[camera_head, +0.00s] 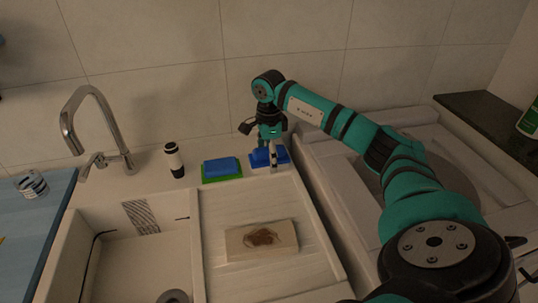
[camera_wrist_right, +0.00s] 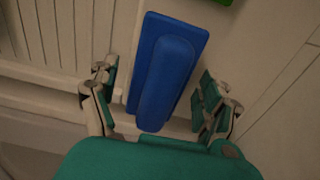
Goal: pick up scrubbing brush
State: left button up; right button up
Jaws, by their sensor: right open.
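The scrubbing brush, a blue block with a raised rounded blue handle, (camera_head: 257,160) sits on the counter ledge behind the drainboard, partly hidden by my gripper. My right gripper (camera_head: 270,157) points down over it. In the right wrist view the brush (camera_wrist_right: 166,75) lies lengthwise between the two spread fingers of the right gripper (camera_wrist_right: 158,97), with a gap on each side. The right gripper is open and holds nothing. My left gripper is not in view.
A blue and green sponge (camera_head: 221,168) lies left of the brush. A board with a brown stain (camera_head: 240,242) lies on the drainboard. The tiled wall is close behind.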

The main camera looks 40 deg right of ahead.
jog(key=shift+c, duration=0.4)
jog(key=c, duration=1.2)
jog(key=shift+r, duration=0.1)
jog(key=shift+c, duration=0.2)
jog(key=shift+r, duration=0.6)
notch_tip(320, 180, up, 2)
jog(key=shift+r+b, duration=0.2)
jog(key=shift+b, duration=0.3)
jog(key=s+a+r+b, duration=0.1)
jog(key=s+a+b, duration=0.2)
jog(key=s+a, duration=0.7)
jog(key=shift+s+a+r, duration=0.15)
jog(key=shift+s+a, duration=0.05)
jog(key=shift+s, duration=0.9)
